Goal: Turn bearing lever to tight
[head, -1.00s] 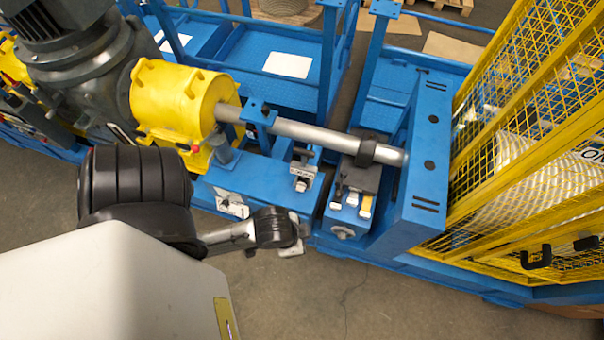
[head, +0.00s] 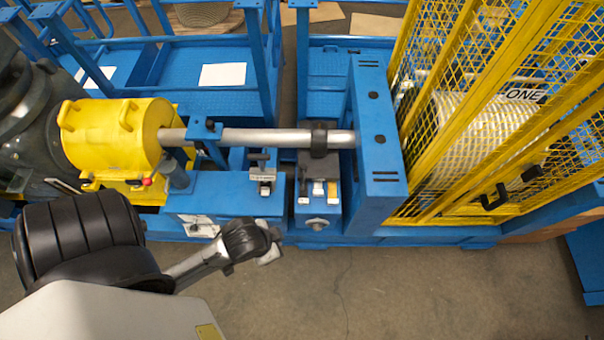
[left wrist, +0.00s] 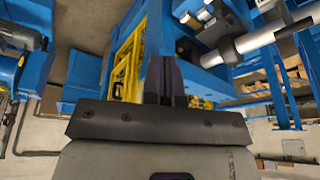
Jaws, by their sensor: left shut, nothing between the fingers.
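A silver shaft (head: 265,136) runs from a yellow housing (head: 115,138) to a blue upright plate (head: 376,145). A black bearing collar (head: 319,140) sits around the shaft above a dark block. A small grey lever-like part with a label (head: 262,176) stands on the blue frame left of that block. I cannot tell for certain which part is the bearing lever. My left gripper (head: 268,255) is in front of the blue frame, below the labelled part and apart from it. Its fingers are together and empty in the left wrist view (left wrist: 170,82). My right gripper is out of view.
White and yellow tabs (head: 332,190) and a round grey fitting (head: 318,223) are on the block's front. A yellow mesh guard (head: 440,120) closes off the right side. The concrete floor (head: 400,295) in front is clear.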

